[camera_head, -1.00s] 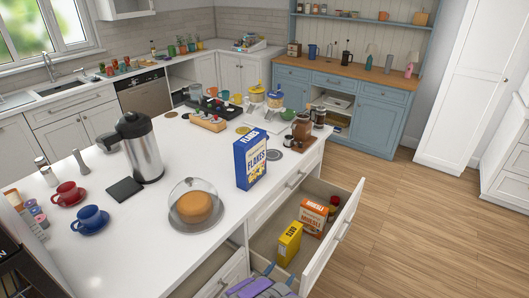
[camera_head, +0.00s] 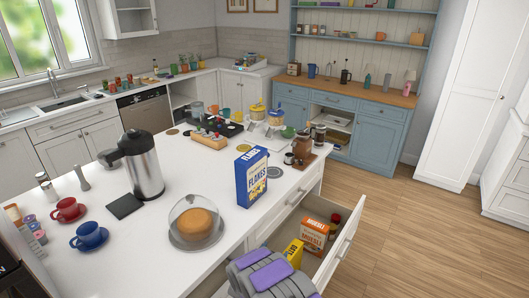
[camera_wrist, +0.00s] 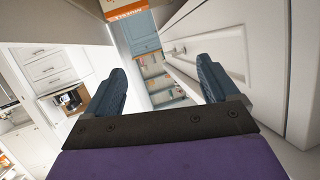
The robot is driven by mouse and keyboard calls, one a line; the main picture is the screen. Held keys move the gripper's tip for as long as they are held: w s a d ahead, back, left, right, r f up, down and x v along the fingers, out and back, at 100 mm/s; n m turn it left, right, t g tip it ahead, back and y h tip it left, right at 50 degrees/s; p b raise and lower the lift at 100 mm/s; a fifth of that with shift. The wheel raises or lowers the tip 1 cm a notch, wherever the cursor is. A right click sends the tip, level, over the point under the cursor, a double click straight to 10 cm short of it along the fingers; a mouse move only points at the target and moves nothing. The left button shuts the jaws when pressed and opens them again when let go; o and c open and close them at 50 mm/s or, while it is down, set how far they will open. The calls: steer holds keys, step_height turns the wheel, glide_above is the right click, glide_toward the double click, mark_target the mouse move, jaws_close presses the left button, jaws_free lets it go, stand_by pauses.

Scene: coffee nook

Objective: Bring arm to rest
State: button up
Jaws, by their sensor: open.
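My gripper (camera_wrist: 160,88) shows in the wrist view with its two dark blue fingers wide apart and nothing between them. In the head view, my grey and purple arm (camera_head: 268,272) is folded low at the front, beside the island and over the near part of the open drawer (camera_head: 338,248). My fingertips cannot be made out there. In the drawer are an orange and white muesli box (camera_head: 314,236) and a yellow box (camera_head: 293,252), partly hidden by my arm. In the wrist view, part of an orange and white box (camera_wrist: 125,8) shows at the top edge.
The white island (camera_head: 150,262) carries a blue flakes box (camera_head: 251,178), a domed cake (camera_head: 196,222), a steel flask (camera_head: 143,165) and red and blue cups. The open drawer juts out to the right. Wooden floor (camera_head: 425,230) is clear beyond it.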

step_height(320, 180, up, 12)
steer(key=n+g+y, duration=0.2)
steer(key=y, duration=0.2)
steer(key=s+d+r+n+g+y, duration=0.15)
steer(key=s+r+g, duration=0.25)
steer(key=s+r, duration=0.65)
steer(key=s+d+r+g, duration=0.3)
steer(key=s+r, duration=0.1)
steer(key=s, duration=1.1)
steer(key=s+d+r+n+g, duration=0.1)
steer(key=s+d+r+g, duration=0.2)
steer(key=s, duration=1.2)
steer(key=s+d+r+n+g, duration=0.1)
steer(key=s+r, duration=0.5)
steer(key=s, duration=0.9)
steer(key=shift+s+d+g, duration=0.15)
steer(key=shift+d+g, duration=0.75)
steer(key=shift+n, duration=0.25)
steer(key=shift+c, duration=0.2)
